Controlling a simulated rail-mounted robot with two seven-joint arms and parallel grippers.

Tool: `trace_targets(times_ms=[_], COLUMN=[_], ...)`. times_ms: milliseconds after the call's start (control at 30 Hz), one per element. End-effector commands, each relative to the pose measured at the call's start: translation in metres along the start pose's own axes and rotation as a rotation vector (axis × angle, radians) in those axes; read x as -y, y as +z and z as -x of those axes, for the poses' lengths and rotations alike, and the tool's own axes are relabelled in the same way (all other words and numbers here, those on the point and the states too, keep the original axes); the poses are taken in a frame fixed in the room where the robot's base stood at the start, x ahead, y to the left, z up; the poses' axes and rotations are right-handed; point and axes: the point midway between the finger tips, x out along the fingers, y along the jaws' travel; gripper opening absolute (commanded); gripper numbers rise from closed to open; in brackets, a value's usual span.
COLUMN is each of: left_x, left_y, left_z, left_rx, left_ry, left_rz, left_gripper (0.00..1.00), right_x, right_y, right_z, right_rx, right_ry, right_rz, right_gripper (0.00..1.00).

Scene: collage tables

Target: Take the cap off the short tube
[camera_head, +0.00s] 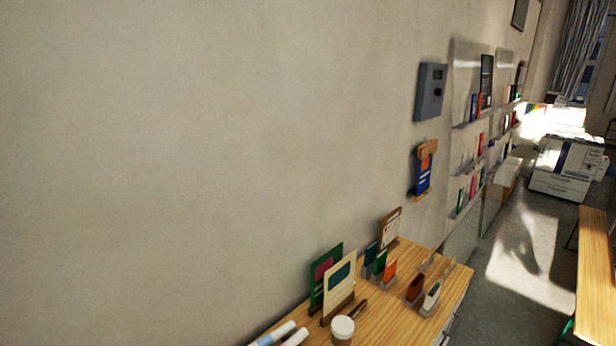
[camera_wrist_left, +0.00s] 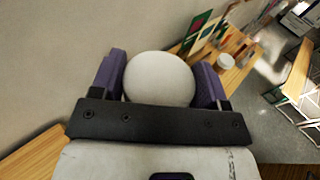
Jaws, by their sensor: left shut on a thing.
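My left gripper (camera_wrist_left: 160,82) shows only in the left wrist view. Its two purple fingers are shut on a white round thing (camera_wrist_left: 160,78), seen end-on. I cannot tell whether this is the cap, the short tube or both together. In the head view two white tube-like rolls (camera_head: 272,334) lie at the bottom edge of the wooden table, partly cut off by the frame. One has a light blue part. I cannot tell whether either is the short tube. My right gripper is in neither view.
The wooden table (camera_head: 390,318) holds a lidded cup (camera_head: 342,330), standing cards (camera_head: 338,285) and small holders with cards. A plain wall (camera_head: 180,150) rises behind it. Another wooden table (camera_head: 596,280) stands at the right, with open floor (camera_head: 510,290) between.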

Motion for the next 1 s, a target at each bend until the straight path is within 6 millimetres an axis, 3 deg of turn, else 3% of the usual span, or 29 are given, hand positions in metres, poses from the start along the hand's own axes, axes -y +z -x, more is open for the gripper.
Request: trace_targets(times_ms=[133, 433, 1000], left_x=[0.000, 0.009, 0.116], left_y=[-0.015, -0.020, -0.030], left_z=[0.002, 0.005, 0.027], left_rx=[-0.001, 0.003, 0.002], left_ry=[0.000, -0.045, -0.588], left_rz=[0.000, -0.008, -0.092], left_gripper=[0.40, 0.40, 0.40], right_x=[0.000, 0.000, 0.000], right_y=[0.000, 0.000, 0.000], right_z=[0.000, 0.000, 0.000], right_rx=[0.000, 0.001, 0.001], right_ry=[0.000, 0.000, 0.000], right_rz=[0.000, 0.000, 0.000], right_gripper=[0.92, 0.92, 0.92])
